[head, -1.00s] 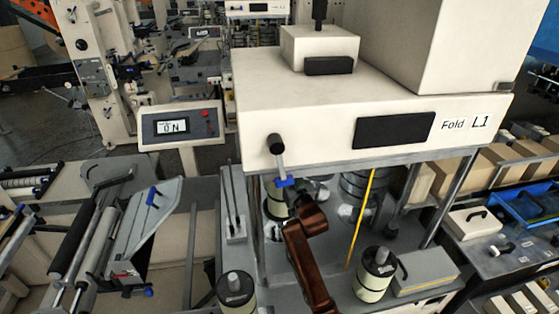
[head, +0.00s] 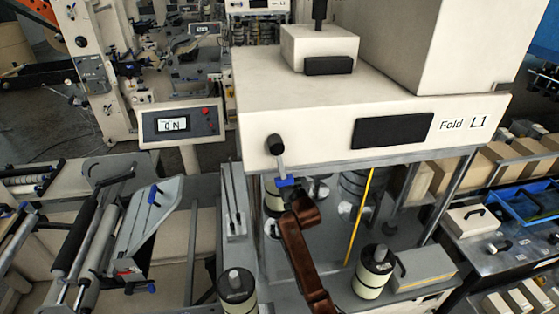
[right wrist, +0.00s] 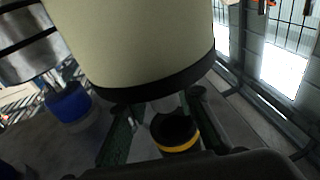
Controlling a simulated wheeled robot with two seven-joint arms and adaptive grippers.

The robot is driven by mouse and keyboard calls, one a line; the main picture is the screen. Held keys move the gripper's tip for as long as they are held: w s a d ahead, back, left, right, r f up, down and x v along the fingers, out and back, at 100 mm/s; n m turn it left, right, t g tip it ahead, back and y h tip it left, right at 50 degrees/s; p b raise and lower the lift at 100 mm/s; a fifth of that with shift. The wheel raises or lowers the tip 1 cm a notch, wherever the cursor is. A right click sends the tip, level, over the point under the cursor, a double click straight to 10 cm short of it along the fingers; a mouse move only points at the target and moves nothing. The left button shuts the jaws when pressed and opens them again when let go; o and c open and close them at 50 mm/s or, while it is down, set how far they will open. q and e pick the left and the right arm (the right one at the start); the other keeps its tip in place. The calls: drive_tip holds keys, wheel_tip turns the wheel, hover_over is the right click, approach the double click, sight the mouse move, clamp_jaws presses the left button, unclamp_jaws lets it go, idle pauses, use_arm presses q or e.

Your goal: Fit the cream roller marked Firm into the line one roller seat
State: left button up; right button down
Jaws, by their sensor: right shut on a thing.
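In the right wrist view, a cream roller (right wrist: 135,45) with a black end band fills the top of the picture, close to the camera. My right gripper (right wrist: 162,106) is shut on its end, with a dark green finger on each side. No Firm marking is legible on it. In the head view my brown right arm reaches under the Fold L1 machine (head: 340,110), and its gripper is mostly hidden. A cream roller (head: 273,204) shows left of the arm under the housing; I cannot tell whether it is the held one. The seat cannot be made out. My left gripper is not in view.
Cream rollers with black tops stand at front right (head: 374,274) and front left (head: 236,286) of the machine deck. A grey box (head: 418,272) sits at right. A yellow strip (head: 358,220) hangs before the opening. A blue knob (head: 285,182) is just above the arm.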

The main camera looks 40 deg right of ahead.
drive_tip(key=shift+r, duration=0.2)
drive_tip(key=c, duration=1.6)
unclamp_jaws()
drive_tip(key=shift+f, duration=0.2)
drive_tip(key=shift+s, duration=0.1)
drive_tip(key=b+v, duration=0.2)
drive_tip(key=v, duration=1)
drive_tip(key=shift+b, duration=0.35)
